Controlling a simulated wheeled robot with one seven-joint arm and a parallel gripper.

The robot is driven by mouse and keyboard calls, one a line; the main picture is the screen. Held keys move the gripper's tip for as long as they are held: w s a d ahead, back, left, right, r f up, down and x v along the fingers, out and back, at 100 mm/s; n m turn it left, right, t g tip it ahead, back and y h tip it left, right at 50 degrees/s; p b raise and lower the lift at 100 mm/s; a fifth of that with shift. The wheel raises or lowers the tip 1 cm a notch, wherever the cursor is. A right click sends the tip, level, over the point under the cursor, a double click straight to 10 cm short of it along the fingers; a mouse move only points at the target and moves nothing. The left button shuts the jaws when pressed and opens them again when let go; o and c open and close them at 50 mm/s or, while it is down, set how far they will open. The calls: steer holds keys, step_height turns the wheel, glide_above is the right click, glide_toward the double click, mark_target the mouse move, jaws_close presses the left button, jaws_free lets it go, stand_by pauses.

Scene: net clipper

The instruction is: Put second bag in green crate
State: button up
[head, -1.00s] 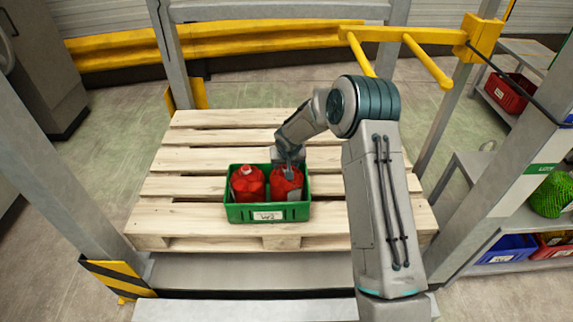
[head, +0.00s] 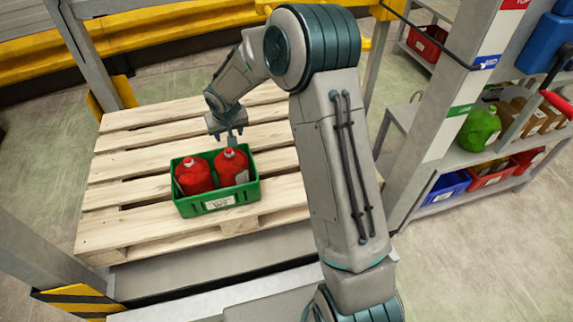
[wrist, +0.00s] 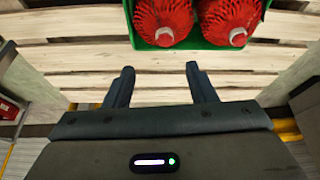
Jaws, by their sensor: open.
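The green crate (head: 217,206) stands on the wooden pallet and holds two red net bags side by side. The left red bag (head: 194,176) and the right red bag (head: 231,168) are both upright inside it. In the wrist view the two bags (wrist: 165,15) (wrist: 229,18) show at the top, with part of the crate wall (wrist: 137,36). My gripper (head: 229,141) is above and just behind the right bag. In the wrist view my gripper (wrist: 160,70) is open and empty, its two fingers spread apart over bare pallet slats, clear of the bags.
The wooden pallet (head: 130,190) has free slats around the crate. On the right, a shelf holds a green bag (head: 479,128), a blue crate (head: 445,187) and red crates (head: 491,172). Grey posts and a yellow rail (head: 165,45) stand behind the pallet.

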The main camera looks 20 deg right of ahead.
steer(key=s+d+r+g, duration=0.1)
steer(key=s+d+r, duration=0.35)
steer(key=s, duration=0.35)
steer(key=s+d+r+m+h, duration=0.1)
steer(key=s+d+r, duration=0.35)
steer(key=s, duration=0.35)
steer(key=s+d+r+g, duration=0.1)
steer(key=s+d+r, duration=0.2)
steer(key=s+r, duration=0.35)
steer(key=s+f+y, duration=0.1)
steer(key=s, duration=1)
steer(key=shift+s+d+f, duration=0.15)
steer(key=shift+d+f, duration=0.1)
steer(key=shift+d, duration=0.05)
steer(key=c, duration=0.3)
